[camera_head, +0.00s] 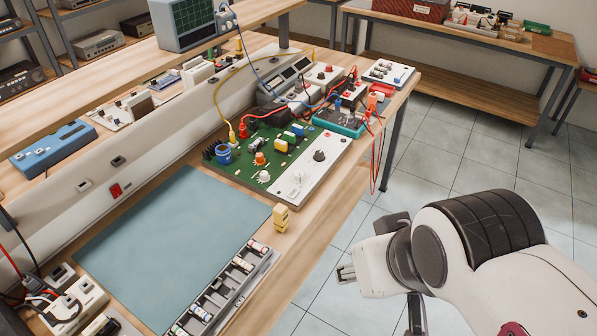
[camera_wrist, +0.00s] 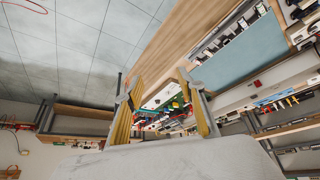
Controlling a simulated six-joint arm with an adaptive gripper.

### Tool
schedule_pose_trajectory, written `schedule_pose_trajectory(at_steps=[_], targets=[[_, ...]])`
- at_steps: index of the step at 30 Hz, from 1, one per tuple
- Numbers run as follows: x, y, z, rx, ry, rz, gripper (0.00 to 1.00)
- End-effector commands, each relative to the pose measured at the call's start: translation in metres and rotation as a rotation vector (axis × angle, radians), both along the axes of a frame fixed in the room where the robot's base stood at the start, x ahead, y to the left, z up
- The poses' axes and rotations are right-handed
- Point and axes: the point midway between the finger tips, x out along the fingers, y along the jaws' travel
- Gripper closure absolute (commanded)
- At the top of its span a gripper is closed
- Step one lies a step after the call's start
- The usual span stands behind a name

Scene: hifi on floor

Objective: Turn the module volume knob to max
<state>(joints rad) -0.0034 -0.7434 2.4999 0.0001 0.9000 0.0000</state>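The module is a green circuit board (camera_head: 222,178) with a white front panel (camera_head: 290,182), lying on the bench. A dark round knob (camera_head: 319,156) stands on the panel. A white knob (camera_head: 264,177) and an orange knob (camera_head: 259,158) stand on the board. I cannot read which one is marked volume. My gripper (camera_head: 346,273) is over the floor, in front of and right of the bench, well apart from the module. In the wrist view its two yellow-lined fingers (camera_wrist: 166,100) are spread with nothing held. The module shows small between them, and its knobs cannot be made out.
A blue-grey mat (camera_head: 170,235) and a tray of small parts (camera_head: 215,297) lie on the near bench. Red leads (camera_head: 379,150) hang over the edge on the right. The floor (camera_head: 440,160) beside the bench is clear.

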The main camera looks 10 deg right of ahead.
Motion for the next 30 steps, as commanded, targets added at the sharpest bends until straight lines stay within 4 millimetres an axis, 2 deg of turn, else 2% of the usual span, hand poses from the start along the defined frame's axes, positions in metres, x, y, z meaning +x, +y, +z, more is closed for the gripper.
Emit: schedule_pose_trajectory(at_steps=[7,13,23,30], targets=[[0.004,0.002,-0.016,-0.001,0.075,0.01,0.62],[0.018,0.004,-0.027,-0.005,0.147,0.021,0.62],[0.057,0.006,-0.036,-0.032,0.234,0.055,0.62],[0.092,0.006,-0.044,-0.078,0.279,0.133,0.62]])
